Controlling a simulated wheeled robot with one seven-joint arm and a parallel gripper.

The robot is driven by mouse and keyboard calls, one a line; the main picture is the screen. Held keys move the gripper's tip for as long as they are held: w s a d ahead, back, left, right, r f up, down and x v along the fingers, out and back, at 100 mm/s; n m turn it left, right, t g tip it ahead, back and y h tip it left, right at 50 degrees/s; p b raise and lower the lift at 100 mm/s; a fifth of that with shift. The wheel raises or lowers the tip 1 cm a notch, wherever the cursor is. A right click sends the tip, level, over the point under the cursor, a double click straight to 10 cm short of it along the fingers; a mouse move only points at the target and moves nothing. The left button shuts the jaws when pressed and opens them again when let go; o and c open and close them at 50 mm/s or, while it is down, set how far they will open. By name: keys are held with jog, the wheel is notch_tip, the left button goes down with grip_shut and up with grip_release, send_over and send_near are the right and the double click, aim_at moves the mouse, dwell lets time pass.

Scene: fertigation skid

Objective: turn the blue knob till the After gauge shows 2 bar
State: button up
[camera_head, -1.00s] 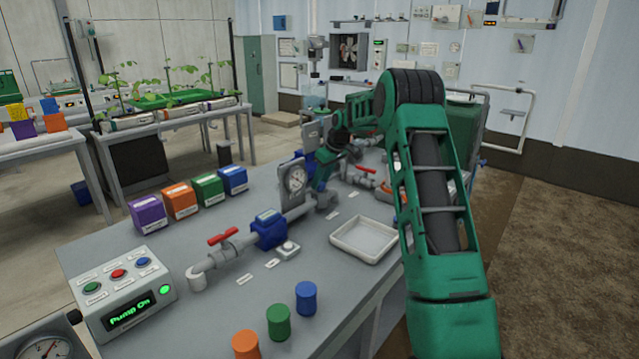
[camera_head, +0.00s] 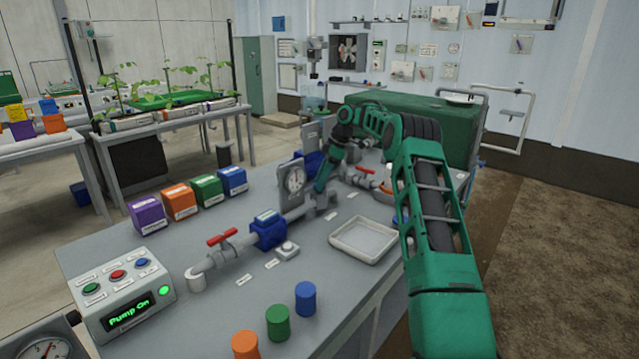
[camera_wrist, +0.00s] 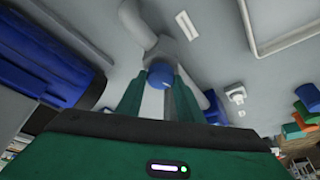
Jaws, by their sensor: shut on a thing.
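The blue knob (camera_wrist: 160,73) shows in the wrist view between the two fingers of my gripper (camera_wrist: 158,88), which is shut on it. In the head view my gripper (camera_head: 320,188) reaches down to the grey pipe (camera_head: 298,213) beside a round gauge; the knob cannot be made out there. The gauge (camera_head: 294,179) has a white dial on a grey plate, with its needle near upright. Its figures and name are too small to read, so I cannot tell whether it is the After gauge. Another dial (camera_head: 42,349) is partly cut off at the lower left.
A red-handled valve (camera_head: 222,238) and a blue pipe body (camera_head: 268,230) lie nearer along the pipe. A white tray (camera_head: 363,241) stands to the right. The control box (camera_head: 122,295) reads "Pump On". Coloured boxes and cylinders stand on the bench.

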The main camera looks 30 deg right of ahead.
jog(key=shift+w+d+r, duration=0.15)
jog(key=shift+d+r, duration=0.05)
jog(key=shift+d, duration=0.1)
jog(key=o, duration=0.7)
jog(key=shift+o, duration=0.3)
jog(key=shift+a+f+n, duration=0.15)
jog(key=shift+n, duration=0.15)
jog(key=v, duration=1)
jog(key=shift+d+r, duration=0.3)
jog(key=shift+r, duration=0.05)
jog(key=shift+w, duration=0.1)
